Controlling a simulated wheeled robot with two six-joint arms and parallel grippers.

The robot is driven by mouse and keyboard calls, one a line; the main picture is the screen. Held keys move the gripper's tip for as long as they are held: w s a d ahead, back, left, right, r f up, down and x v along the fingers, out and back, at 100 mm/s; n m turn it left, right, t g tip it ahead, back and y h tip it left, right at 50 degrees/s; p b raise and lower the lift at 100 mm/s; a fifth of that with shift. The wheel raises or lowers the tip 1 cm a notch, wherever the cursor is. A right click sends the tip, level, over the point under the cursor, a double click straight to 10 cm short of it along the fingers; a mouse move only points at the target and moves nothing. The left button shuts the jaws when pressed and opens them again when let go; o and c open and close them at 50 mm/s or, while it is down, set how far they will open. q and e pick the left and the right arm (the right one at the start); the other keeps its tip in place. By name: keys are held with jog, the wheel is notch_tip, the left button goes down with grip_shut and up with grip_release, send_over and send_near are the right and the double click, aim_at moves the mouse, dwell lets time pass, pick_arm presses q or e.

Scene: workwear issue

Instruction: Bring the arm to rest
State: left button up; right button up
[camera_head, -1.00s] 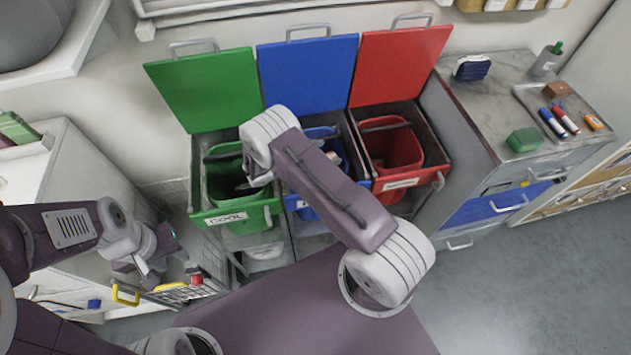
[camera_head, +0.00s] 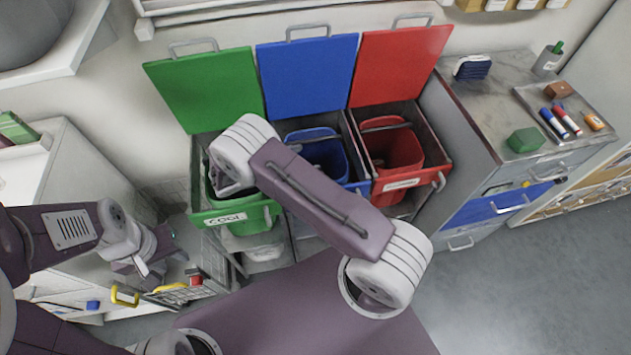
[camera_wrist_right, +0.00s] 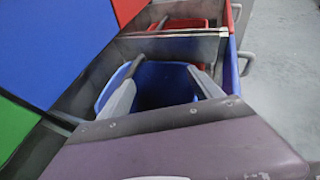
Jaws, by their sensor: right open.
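My right arm (camera_head: 325,200) reaches up and left across the head view, its wrist (camera_head: 240,150) over the green bin's front. The right gripper's fingers cannot be made out there. In the right wrist view my right gripper (camera_wrist_right: 165,64) is open, its two grey fingers apart with nothing between them. The blue bin (camera_wrist_right: 165,85) shows behind them. My left gripper (camera_head: 145,266) is at the lower left, by a wire basket (camera_head: 180,294); its jaws are too small to judge.
Green (camera_head: 240,218), blue (camera_head: 322,150) and red (camera_head: 392,150) bins stand in pulled-out units with raised lids. Grey floor (camera_head: 540,270) is clear at lower right.

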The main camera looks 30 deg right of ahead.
jog(key=shift+d, duration=0.1)
dwell(0.4)
jog(key=d+r+m+g+p, duration=0.2)
jog(key=d+r+m, duration=0.3)
jog(key=r, duration=0.7)
jog(key=s+d+r+m+g+y+p, duration=0.2)
jog(key=s+d+r+m+y, duration=0.15)
jog(key=s, duration=0.35)
jog(key=s+a+m+y, duration=0.4)
jog(key=s+m+y, duration=0.15)
jog(key=s, duration=0.35)
jog(key=s+a+f+m+t+y, duration=0.1)
jog(key=a+f+m+t+y, duration=0.1)
jog(key=a+m, duration=0.4)
jog(key=shift+a+f+t+y+p, duration=0.4)
jog(key=shift+a+f+y, duration=0.1)
jog(key=shift+a+y, duration=0.65)
jog(key=shift+s+d, duration=0.1)
